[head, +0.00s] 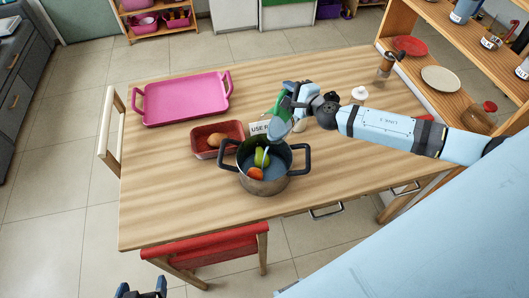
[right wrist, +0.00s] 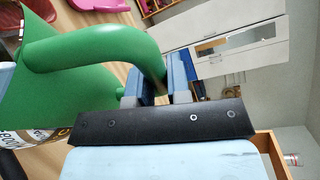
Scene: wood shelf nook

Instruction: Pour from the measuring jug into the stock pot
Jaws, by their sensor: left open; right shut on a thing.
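The stock pot (head: 262,187), dark with two side handles, stands on the table. An orange item (head: 255,173) and green items (head: 262,157) show inside it. The green measuring jug (head: 281,103) is just beyond the pot at the back right, partly hidden by my right gripper (head: 290,105). In the right wrist view the jug (right wrist: 30,85) fills the left side, and my right gripper (right wrist: 160,88) is shut on its curved handle (right wrist: 95,42). I cannot tell the jug's exact tilt or its contents. My left gripper (head: 141,290) is open and empty at the bottom edge, away from the table.
A pink tray (head: 160,118) lies at the back left. A pepper mill (head: 386,67) and shelf (head: 432,33) stand at the right. The table's left front is clear.

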